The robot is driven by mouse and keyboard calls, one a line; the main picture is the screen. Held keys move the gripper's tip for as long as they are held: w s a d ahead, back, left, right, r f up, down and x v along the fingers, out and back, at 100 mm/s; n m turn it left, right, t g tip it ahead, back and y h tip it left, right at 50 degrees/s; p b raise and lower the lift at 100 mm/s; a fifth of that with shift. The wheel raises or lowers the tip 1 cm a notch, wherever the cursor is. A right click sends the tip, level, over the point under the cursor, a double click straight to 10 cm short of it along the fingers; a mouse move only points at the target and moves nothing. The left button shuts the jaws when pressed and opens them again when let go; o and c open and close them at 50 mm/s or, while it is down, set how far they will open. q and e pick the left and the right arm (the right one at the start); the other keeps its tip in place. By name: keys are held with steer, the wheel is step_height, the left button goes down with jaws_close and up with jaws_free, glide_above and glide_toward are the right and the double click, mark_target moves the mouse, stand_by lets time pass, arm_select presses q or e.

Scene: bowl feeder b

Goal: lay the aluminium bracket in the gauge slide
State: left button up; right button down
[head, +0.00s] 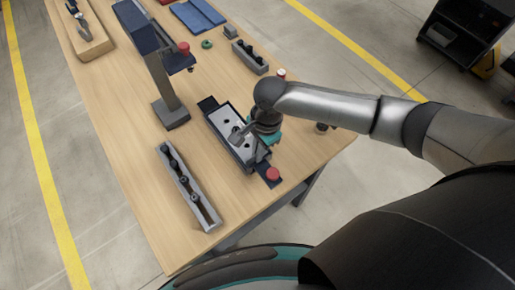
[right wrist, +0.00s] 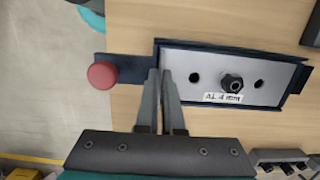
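A flat light-grey plate (right wrist: 210,82) with two dark holes, a black hex piece at its middle and an "AL 4 mm" label lies in a dark blue frame (right wrist: 298,84). I take the plate for the aluminium bracket and the frame for the gauge slide; a red knob (right wrist: 103,75) sits on the slide's left end. The plate also shows in the head view (head: 225,121). My right gripper (right wrist: 160,72) is at the plate's left end, fingers close together with a narrow gap. Whether they pinch the plate's edge is hidden. My left gripper is out of view.
A long grey rail with dark parts (head: 186,187) lies at the table's near left. Bare wood lies left of the slide.

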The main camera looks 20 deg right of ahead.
steer(key=c, duration=1.1)
jaws_free()
steer(key=shift+o, duration=0.2)
steer(key=shift+r, duration=0.1)
step_height(320, 180, up, 13)
steer(key=d, duration=0.1)
steer(key=shift+w+d+p, duration=0.3)
steer(key=shift+d+p, duration=0.05)
steer(key=shift+p, duration=0.05)
